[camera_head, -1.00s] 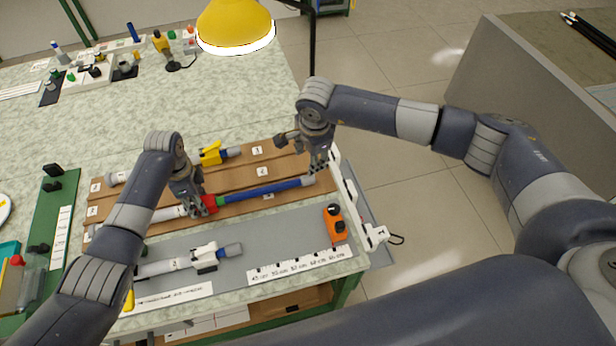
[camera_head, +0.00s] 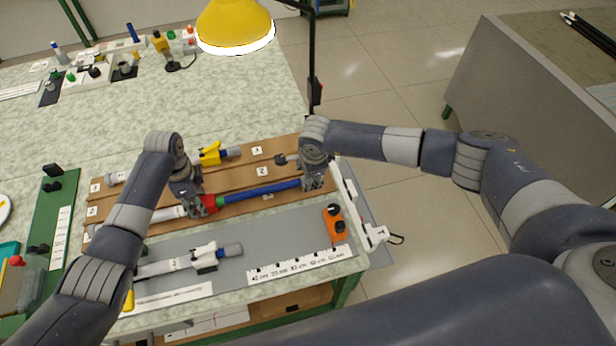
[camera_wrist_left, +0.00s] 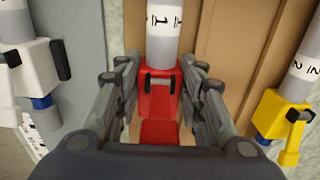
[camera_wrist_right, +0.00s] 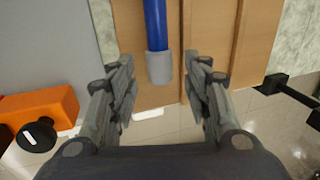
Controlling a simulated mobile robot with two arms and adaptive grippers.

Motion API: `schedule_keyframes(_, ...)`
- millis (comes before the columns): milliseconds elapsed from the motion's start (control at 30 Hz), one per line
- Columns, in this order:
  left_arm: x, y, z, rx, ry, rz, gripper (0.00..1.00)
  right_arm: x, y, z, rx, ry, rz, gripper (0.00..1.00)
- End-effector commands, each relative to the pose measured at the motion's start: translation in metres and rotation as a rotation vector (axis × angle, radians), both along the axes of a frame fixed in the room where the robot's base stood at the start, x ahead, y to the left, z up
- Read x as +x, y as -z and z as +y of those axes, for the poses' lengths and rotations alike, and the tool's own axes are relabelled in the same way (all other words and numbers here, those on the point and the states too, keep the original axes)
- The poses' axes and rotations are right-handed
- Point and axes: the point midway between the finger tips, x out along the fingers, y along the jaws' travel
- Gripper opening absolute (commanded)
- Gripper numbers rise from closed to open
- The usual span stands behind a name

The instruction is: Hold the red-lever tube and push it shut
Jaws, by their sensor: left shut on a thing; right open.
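The red-lever tube lies on the brown board, with a white section (camera_head: 165,214) at left and a blue section (camera_head: 262,191) at right. My left gripper (camera_head: 200,205) is shut on its red lever clamp (camera_wrist_left: 158,95), one finger on each side in the left wrist view. My right gripper (camera_head: 314,184) is open at the tube's right end. In the right wrist view, the blue section (camera_wrist_right: 155,25) ends in a grey cap (camera_wrist_right: 160,68), which sits between the spread fingers (camera_wrist_right: 160,80) with gaps on both sides. In the head view, the gripper hides this cap.
A yellow-lever tube (camera_head: 212,155) lies behind on the brown board (camera_head: 280,203). A tube with a white-and-black clamp (camera_head: 205,258) lies in front on the grey mat. An orange device (camera_head: 335,223) and a ruler strip (camera_head: 300,264) are near the table's right edge.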

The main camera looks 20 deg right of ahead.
Motion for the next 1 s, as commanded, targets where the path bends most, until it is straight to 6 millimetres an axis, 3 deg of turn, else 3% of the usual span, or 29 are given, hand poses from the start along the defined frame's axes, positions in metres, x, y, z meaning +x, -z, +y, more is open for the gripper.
schedule_keyframes(233, 0.0, 0.0, 0.0, 0.0, 0.0, -0.001, 0.07, 0.005, 0.022, 0.0, 0.0, -0.001, 0.001, 0.45)
schedule_keyframes(600, 0.0, 0.0, 0.0, 0.0, 0.0, -0.001, 0.07, 0.006, 0.025, 0.0, 0.0, -0.001, 0.001, 0.45)
schedule_keyframes(800, 0.0, 0.0, 0.0, 0.0, 0.0, -0.001, 0.07, 0.006, 0.025, 0.0, 0.0, -0.001, 0.001, 0.0)
schedule_keyframes(1000, 0.0, 0.0, 0.0, 0.0, 0.0, -0.001, 0.07, 0.006, 0.025, 0.002, 0.001, -0.001, 0.001, 0.0)
